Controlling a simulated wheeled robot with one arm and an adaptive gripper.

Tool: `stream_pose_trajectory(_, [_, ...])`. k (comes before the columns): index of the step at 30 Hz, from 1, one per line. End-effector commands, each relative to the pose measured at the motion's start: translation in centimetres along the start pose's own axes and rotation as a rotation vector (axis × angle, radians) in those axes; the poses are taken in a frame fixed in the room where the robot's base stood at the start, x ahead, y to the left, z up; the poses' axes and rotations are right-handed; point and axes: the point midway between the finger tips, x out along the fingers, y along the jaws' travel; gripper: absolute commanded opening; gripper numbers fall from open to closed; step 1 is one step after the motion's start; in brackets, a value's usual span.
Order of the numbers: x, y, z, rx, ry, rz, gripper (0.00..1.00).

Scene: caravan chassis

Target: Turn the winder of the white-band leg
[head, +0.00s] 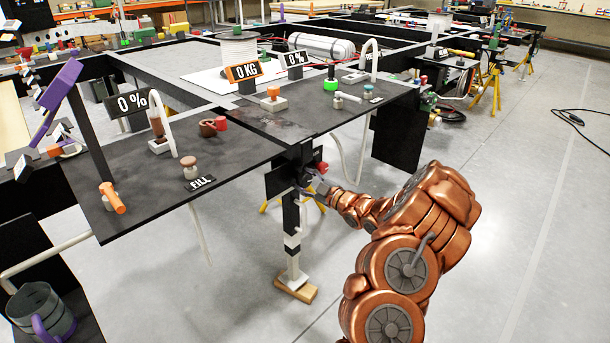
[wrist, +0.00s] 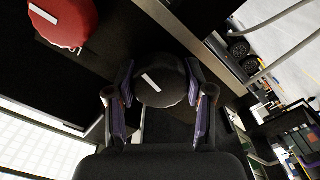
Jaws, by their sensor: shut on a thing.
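The white-band leg (head: 292,241) stands upright below the front corner of the dark deck, with its white foot on a wooden block (head: 296,290). My gripper (head: 312,186) is at the top of this leg. In the wrist view my gripper (wrist: 160,88) is shut on a round black knob (wrist: 158,92), the winder, with one finger on each side. A short white mark on the knob's face lies tilted, running down to the right. In the head view the winder is hidden behind my gripper.
A red knob (wrist: 62,20) sits close by at the upper left of the wrist view; it also shows above my gripper in the head view (head: 321,168). The dark deck (head: 150,195) with several fittings overhangs on the left.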

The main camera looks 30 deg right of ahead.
Motion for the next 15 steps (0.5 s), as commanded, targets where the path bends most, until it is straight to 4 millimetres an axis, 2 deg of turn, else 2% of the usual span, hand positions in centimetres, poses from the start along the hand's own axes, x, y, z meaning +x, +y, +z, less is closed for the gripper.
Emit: stream_pose_trajectory(15, [-0.09, 0.02, -0.26, 0.491, -0.006, -0.006, 0.18])
